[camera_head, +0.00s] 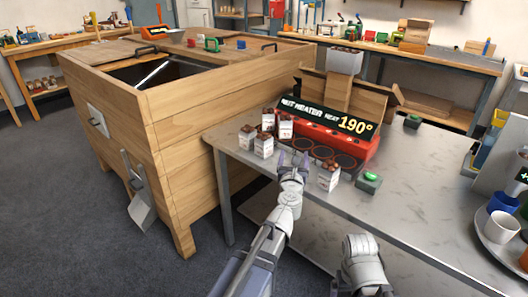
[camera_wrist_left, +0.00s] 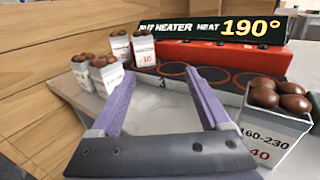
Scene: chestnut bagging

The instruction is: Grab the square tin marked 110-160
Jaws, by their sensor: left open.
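Several square white tins filled with brown chestnuts stand on the grey table. A group is left of the heater, including a front tin (camera_head: 263,147) that also shows in the left wrist view (camera_wrist_left: 107,78); its label is too small to read surely. No 110-160 marking is clearly legible. Another tin (camera_head: 328,180), right of my left gripper, reads 160-230 and 40 in the left wrist view (camera_wrist_left: 268,138). My left gripper (camera_head: 293,158) is open and empty between that group and this tin; its purple fingers also show in the wrist view (camera_wrist_left: 162,82). The right gripper does not show.
The red heater (camera_head: 350,150) with dark round plates and a 190° sign stands behind the tins. A green-topped block (camera_head: 369,182) lies to the right. A large wooden bin (camera_head: 200,110) borders the table on the left. Bare table (camera_head: 430,195) extends right.

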